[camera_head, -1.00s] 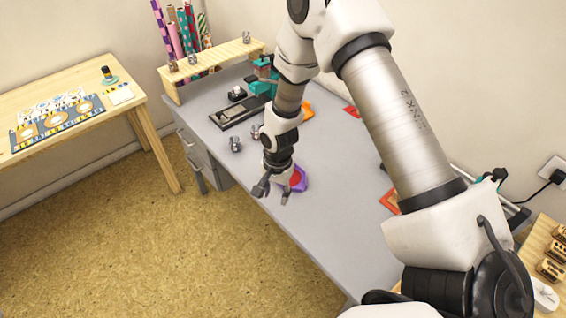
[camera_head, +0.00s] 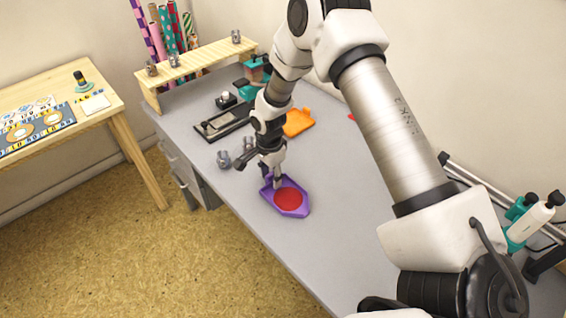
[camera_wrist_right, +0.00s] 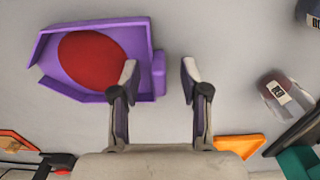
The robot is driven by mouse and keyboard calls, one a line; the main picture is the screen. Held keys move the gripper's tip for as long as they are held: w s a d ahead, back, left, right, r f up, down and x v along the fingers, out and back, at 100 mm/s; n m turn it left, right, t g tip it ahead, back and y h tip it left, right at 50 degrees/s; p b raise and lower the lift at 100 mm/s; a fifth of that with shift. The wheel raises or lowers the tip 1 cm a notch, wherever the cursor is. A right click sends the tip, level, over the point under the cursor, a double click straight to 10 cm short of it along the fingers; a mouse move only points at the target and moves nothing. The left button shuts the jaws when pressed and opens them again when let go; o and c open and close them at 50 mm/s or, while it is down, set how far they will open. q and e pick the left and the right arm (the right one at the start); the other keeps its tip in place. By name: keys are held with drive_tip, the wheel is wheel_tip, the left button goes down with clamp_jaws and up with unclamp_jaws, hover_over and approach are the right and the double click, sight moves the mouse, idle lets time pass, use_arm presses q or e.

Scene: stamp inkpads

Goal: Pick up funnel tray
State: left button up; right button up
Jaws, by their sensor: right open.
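The funnel tray is a purple tray (camera_head: 300,211) with a pointed end, holding a flat red disc (camera_head: 288,198), on the grey desk near its front edge. My right gripper (camera_head: 262,172) is open at the tray's far end. In the right wrist view the tray (camera_wrist_right: 138,42) lies at upper left. The open jaws (camera_wrist_right: 159,72) stand either side of its end wall and purple tab, the left finger over the tray's inside, the right finger outside it. I cannot tell whether they touch. My left gripper is not in view.
Small clear jars (camera_head: 223,159) stand left of the gripper. A wooden shelf (camera_head: 200,62) stands at the desk's back. The desk right of the purple tray is clear.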

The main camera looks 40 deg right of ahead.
drive_tip(key=shift+f, duration=0.25)
drive_tip(key=shift+s+a+r, duration=0.1)
drive_tip(key=shift+s, duration=0.05)
drive_tip(key=shift+c, duration=0.3)
clamp_jaws()
drive_tip(key=shift+r, duration=0.1)
